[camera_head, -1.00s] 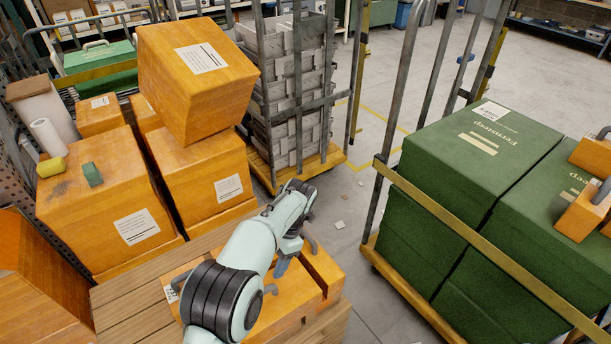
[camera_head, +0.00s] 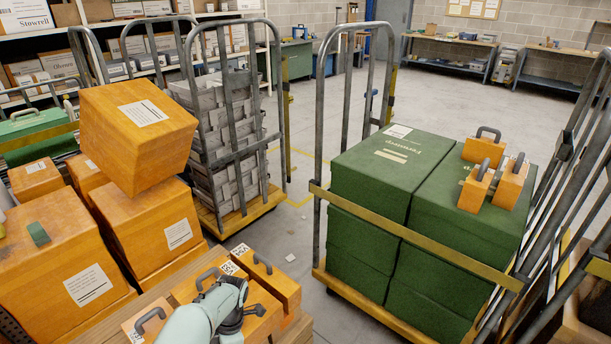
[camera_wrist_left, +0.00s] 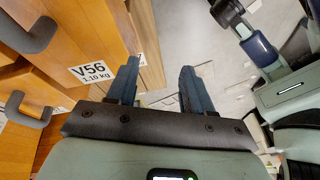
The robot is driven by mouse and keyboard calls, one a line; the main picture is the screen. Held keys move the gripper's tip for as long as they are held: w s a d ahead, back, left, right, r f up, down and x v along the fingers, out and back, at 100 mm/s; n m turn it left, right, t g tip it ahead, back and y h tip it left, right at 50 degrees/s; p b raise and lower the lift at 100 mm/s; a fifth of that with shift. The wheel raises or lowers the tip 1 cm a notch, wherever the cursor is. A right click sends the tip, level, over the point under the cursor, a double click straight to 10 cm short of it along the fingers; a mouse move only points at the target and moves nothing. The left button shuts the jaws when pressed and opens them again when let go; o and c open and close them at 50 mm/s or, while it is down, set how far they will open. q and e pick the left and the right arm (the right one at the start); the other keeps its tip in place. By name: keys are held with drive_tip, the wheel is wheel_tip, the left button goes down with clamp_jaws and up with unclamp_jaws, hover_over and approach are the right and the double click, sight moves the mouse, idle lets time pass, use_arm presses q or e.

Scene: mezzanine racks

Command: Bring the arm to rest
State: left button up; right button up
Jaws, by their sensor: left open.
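My left arm comes in from the bottom of the head view, and my left gripper (camera_head: 250,312) is low over small orange cases with grey handles (camera_head: 268,282). In the left wrist view its two blue-grey fingers (camera_wrist_left: 160,80) are spread with nothing between them. An orange case with a V56 label (camera_wrist_left: 85,40) is left of the fingers and looks apart from them. Parts of my own body fill the right of that view. My right gripper is not in view.
Stacked orange boxes (camera_head: 80,255) stand at left, one tilted on top (camera_head: 125,150). A cage trolley with grey trays (camera_head: 235,150) stands behind. A trolley with green boxes (camera_head: 375,185) stands at right, bearing several orange cases (camera_head: 485,150). Open floor (camera_head: 460,90) lies beyond.

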use_arm(q)
drive_tip(key=s+d+f+m+h, duration=0.2)
drive_tip(key=s+f+m, duration=0.45)
drive_tip(key=f, duration=0.35)
drive_tip(key=s+d+f+m+h, duration=0.1)
drive_tip(key=s+f+m+h, duration=0.1)
drive_tip(key=s+f+m, duration=0.5)
drive_tip(key=s+d+f+m+t+h, duration=0.1)
drive_tip(key=s+d+f+m, duration=0.15)
drive_tip(key=s, duration=0.45)
drive_tip(key=s+d+f+m+t+h, duration=0.1)
drive_tip(key=s+d+f+m+t, duration=0.15)
drive_tip(key=s, duration=0.55)
wheel_tip(320, 180, up, 12)
drive_tip(key=w+m+g+p, duration=0.1)
drive_tip(key=w+p, duration=0.1)
drive_tip(key=p, duration=1)
drive_tip(key=shift+a+y, duration=0.3)
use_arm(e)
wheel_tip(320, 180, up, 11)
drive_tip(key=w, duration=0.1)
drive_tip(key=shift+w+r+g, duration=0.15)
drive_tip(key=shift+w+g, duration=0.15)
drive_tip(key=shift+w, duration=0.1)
use_arm(q)
drive_tip(key=shift+s+f, duration=0.15)
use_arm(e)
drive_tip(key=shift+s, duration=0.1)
